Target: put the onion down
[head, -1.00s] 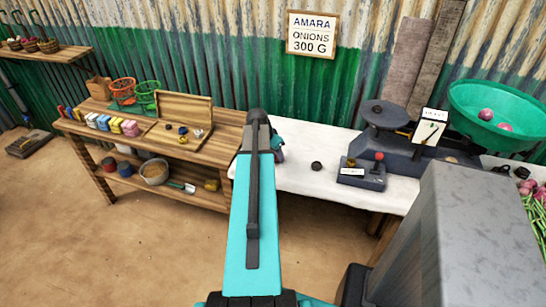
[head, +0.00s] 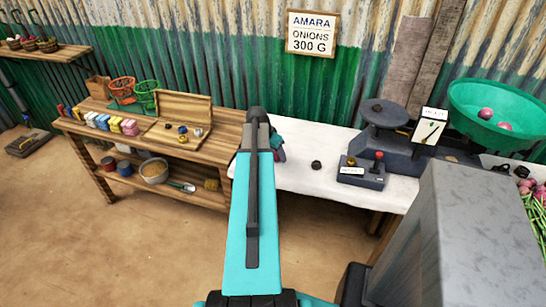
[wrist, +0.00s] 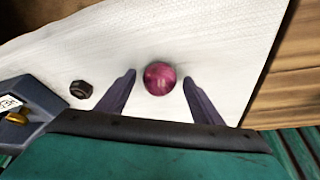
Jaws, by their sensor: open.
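A purple-red onion (wrist: 160,78) lies on the white cloth (wrist: 215,40) in the wrist view. My gripper (wrist: 160,76) is open, with one finger on each side of the onion and a visible gap to each. In the head view my own arm hides the onion, and only a bit of my gripper (head: 278,152) shows past the arm, over the left end of the white-covered table (head: 290,180).
A dark hexagonal weight (wrist: 81,89) stands left of the gripper. The dark scale (head: 385,113) with its green bowl (head: 462,100) holding two onions stands further right. A wooden table (head: 110,132) with small goods adjoins on the left.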

